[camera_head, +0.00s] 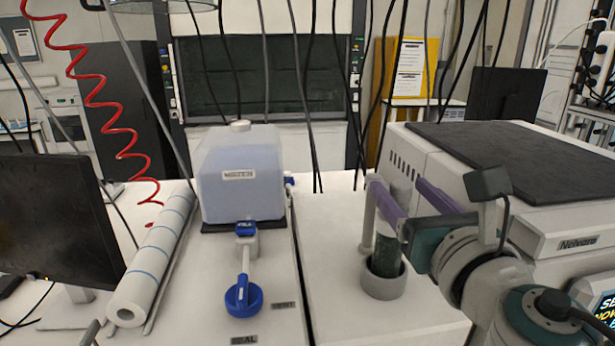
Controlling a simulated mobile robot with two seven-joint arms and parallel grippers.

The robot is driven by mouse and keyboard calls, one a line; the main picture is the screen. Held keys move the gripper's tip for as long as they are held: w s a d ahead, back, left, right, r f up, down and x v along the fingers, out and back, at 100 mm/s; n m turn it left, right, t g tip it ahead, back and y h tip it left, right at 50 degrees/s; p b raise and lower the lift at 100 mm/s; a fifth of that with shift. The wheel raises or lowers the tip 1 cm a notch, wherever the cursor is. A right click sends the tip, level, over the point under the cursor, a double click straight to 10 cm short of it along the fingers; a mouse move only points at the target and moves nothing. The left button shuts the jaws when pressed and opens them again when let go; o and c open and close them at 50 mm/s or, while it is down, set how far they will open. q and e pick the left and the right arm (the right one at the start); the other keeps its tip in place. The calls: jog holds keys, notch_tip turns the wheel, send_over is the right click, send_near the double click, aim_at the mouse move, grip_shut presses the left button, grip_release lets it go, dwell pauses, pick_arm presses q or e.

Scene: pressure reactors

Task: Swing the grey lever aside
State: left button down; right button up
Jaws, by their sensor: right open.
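My right gripper (396,184) reaches in from the right with two purple fingers. It is open, with the fingers apart on either side of an upright grey post (402,192). A second, thinner grey upright bar (368,220) stands just left of the near finger. I cannot tell which of these is the grey lever, or whether a finger touches either. Below them, a dark green speckled vessel (387,254) stands in a grey ring holder (384,283). My gripper partly hides the vessel's top. My left gripper is not in view.
Left of the vessel are a blue-handled valve (243,297), SEAL and VENT labels, and a bluish water tank (240,190). A paper roll (150,265) lies further left. A large white machine (480,180) stands behind my right arm. Thin cables hang across the scene.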

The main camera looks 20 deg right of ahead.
jog(key=shift+w+d, duration=0.2)
jog(key=shift+w, duration=0.5)
grip_shut()
dwell(1.0)
